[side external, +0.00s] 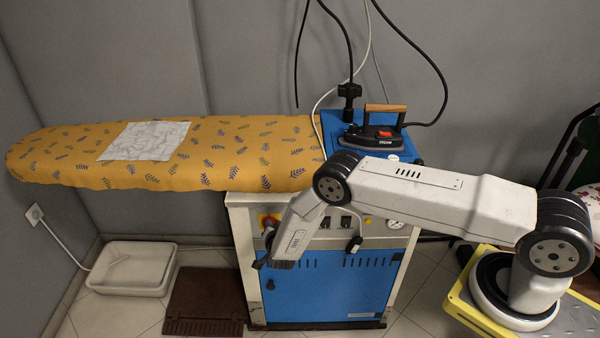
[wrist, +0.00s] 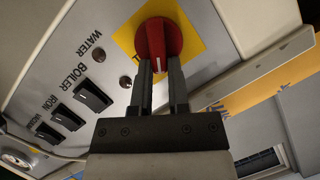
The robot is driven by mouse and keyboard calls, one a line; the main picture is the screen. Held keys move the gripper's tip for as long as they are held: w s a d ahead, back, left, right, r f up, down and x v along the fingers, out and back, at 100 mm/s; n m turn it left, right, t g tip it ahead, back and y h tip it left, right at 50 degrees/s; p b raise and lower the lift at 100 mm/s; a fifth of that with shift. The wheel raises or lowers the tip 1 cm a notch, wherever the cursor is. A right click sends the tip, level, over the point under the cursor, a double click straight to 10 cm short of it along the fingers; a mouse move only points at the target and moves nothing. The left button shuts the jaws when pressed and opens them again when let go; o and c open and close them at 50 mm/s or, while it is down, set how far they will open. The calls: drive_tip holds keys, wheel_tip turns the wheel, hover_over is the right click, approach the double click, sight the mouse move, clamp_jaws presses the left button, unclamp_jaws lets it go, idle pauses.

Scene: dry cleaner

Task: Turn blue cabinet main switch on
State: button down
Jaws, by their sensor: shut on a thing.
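The main switch is a red rotary knob (wrist: 157,35) on a yellow plate (wrist: 190,40), on the white control panel of the blue cabinet (side external: 335,290). My gripper (wrist: 160,64) is shut on the red knob, with a finger at either side of its near part. A white mark on the knob points toward my gripper in the wrist view. In the side view my wrist hangs in front of the panel's left end and partly hides the knob.
Black rocker switches labelled boiler (wrist: 93,95) and iron (wrist: 67,117) sit beside the knob. An iron (side external: 372,135) rests on top of the cabinet. The yellow ironing board (side external: 225,155) overhangs left. A white tray (side external: 133,268) and brown mat (side external: 205,300) lie on the floor.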

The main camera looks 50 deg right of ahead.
drive_tip(key=m+t, duration=0.1)
drive_tip(key=m, duration=0.2)
drive_tip(key=f+m+t, duration=0.1)
drive_tip(key=m+t, duration=0.1)
drive_tip(key=m, duration=0.1)
drive_tip(key=d+f+m+t, duration=0.1)
drive_tip(key=m, duration=0.2)
drive_tip(key=shift+s+t+y, duration=0.3)
drive_tip(key=shift+s+y, duration=0.05)
drive_tip(key=shift+y, duration=0.05)
drive_tip(key=shift+m, duration=0.3)
drive_tip(key=c, duration=0.6)
unclamp_jaws()
drive_tip(key=shift+s+a, duration=0.1)
drive_tip(key=shift+s, duration=0.05)
drive_tip(key=v, duration=0.7)
drive_tip(key=shift+s, duration=0.3)
